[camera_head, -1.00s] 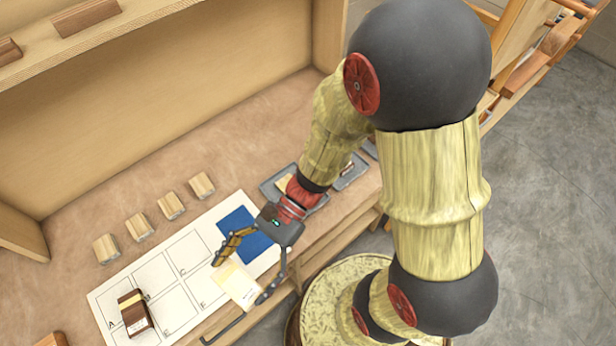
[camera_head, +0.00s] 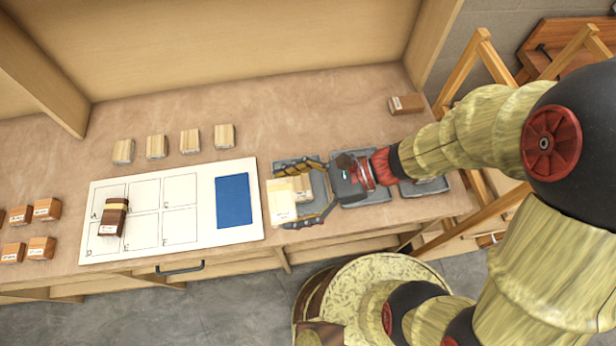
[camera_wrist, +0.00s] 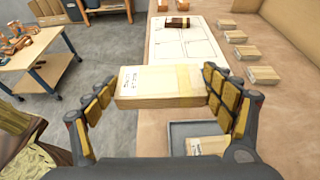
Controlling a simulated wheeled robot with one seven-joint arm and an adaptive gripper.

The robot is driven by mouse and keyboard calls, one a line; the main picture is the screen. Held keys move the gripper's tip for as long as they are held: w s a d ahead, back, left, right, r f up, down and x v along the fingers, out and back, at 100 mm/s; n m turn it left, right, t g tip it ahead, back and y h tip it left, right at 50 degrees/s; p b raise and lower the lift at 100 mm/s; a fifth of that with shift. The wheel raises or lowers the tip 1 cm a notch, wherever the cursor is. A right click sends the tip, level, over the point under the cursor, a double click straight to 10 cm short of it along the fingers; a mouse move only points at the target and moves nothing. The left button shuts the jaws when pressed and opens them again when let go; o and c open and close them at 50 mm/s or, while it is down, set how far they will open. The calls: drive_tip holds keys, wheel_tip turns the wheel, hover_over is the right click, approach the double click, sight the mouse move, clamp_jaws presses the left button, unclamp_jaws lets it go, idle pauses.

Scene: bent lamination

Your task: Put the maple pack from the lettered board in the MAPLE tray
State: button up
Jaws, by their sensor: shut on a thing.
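My gripper (camera_head: 306,201) is shut on a pale maple pack (camera_head: 281,202) with a whitish label. In the wrist view the pack (camera_wrist: 160,82) lies across between both finger pads; its label text is too blurred to read. I hold it above the leftmost grey tray (camera_head: 284,164), partly hidden by the gripper. The wrist view shows that tray (camera_wrist: 178,132) below the pack with another pale pack (camera_wrist: 208,145) in it. No tray name is readable. The lettered board (camera_head: 150,240) lies left of the trays, with a dark striped pack (camera_head: 113,217) on its left side.
Two more grey trays stand to the right, one partly behind my gripper and another (camera_head: 430,187). Several pale packs (camera_head: 190,140) stand in a row behind the board. Several reddish packs (camera_head: 47,209) lie at far left. A brown pack (camera_head: 406,104) sits back right.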

drive_tip(key=w+d+f+b, duration=0.2)
drive_tip(key=w+f, duration=0.1)
drive_tip(key=w, duration=0.3)
drive_tip(key=b, duration=0.1)
hover_over(305, 182)
drive_tip(key=s, duration=0.1)
wheel_tip(305, 182, down, 5)
drive_tip(key=shift+a+r, duration=0.15)
drive_tip(key=shift+r, duration=0.05)
drive_tip(key=shift+w+f+b, duration=0.3)
drive_tip(key=shift+w+f, duration=0.2)
drive_tip(key=shift+f, duration=0.15)
drive_tip(key=shift+f+b, duration=0.65)
drive_tip(key=shift+f, duration=0.85)
drive_tip(key=shift+f, duration=0.1)
drive_tip(key=o, duration=1.2)
drive_tip(key=shift+c, duration=0.2)
